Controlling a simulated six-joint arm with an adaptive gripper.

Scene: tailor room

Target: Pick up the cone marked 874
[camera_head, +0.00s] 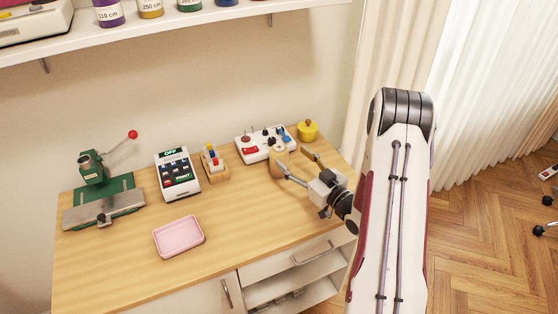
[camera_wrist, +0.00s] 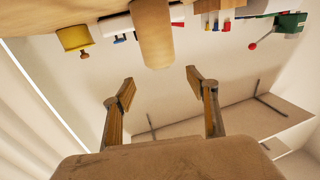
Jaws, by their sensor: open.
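A tan cone (camera_head: 278,158) stands on the table toward its back right, in front of the control box. No number on it can be read. In the wrist view, which is upside down, the tan cone (camera_wrist: 152,35) lies just ahead of the gap between the fingertips, its end near them. My gripper (camera_head: 294,161) is open and empty, low over the right part of the table, just right of the cone. Its two spread fingers also show in the wrist view (camera_wrist: 160,80). I cannot tell whether either finger touches the cone.
A white control box (camera_head: 250,150) with knobs and a yellow pot (camera_head: 308,130) stand close behind. A pink tray (camera_head: 179,237) lies in front.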

